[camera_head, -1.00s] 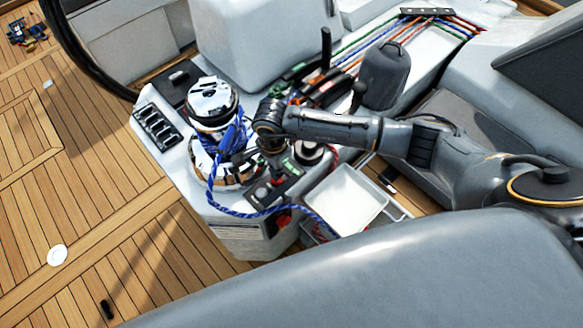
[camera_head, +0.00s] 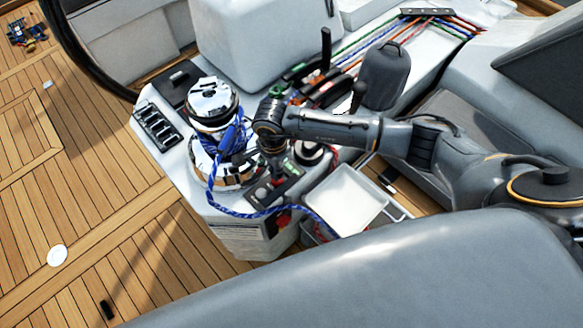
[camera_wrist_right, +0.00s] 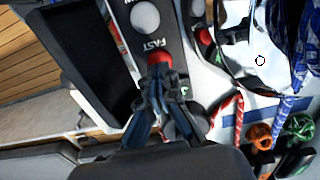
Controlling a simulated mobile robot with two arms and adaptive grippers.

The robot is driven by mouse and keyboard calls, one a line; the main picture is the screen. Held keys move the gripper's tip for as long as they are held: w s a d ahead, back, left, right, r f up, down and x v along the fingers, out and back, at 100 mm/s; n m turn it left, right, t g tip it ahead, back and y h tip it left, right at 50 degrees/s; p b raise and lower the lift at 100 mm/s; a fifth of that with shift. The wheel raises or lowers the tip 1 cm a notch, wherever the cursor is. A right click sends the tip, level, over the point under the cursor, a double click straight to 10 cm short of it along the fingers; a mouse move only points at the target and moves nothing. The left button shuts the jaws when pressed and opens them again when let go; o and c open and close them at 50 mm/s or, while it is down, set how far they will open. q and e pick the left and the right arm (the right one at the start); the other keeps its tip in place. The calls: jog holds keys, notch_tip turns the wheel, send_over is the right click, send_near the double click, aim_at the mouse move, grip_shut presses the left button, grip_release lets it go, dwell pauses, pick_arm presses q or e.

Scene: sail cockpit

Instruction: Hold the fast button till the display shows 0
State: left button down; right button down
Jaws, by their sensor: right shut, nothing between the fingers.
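The control panel (camera_head: 262,194) is a dark strip on the console beside the winch. In the right wrist view the panel (camera_wrist_right: 140,40) carries the word FAST above a red button (camera_wrist_right: 159,59) and a pale round button (camera_wrist_right: 145,16) farther up. My right gripper (camera_wrist_right: 158,76) is shut and empty, with its fingertips at the near edge of the red button. I cannot tell whether they press it. Green marks of what looks like the display (camera_wrist_right: 184,91) show beside the fingers; the rest is hidden and its number cannot be read. My left gripper is not in view.
A chrome winch (camera_head: 213,103) wrapped with blue rope (camera_head: 212,185) stands left of my right gripper. A white tray (camera_head: 345,196) lies to the right of the panel. A grey canister (camera_head: 385,75) and coloured lines stand behind.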

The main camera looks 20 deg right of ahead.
jog(key=shift+f, duration=0.2)
jog(key=shift+f+b, duration=1)
jog(key=shift+b, duration=0.15)
jog(key=shift+r, duration=0.1)
dwell(1.6)
notch_tip(320, 180, up, 3)
jog(key=shift+f+p, duration=0.1)
jog(key=shift+p, duration=0.8)
notch_tip(320, 180, up, 6)
jog(key=p, duration=0.3)
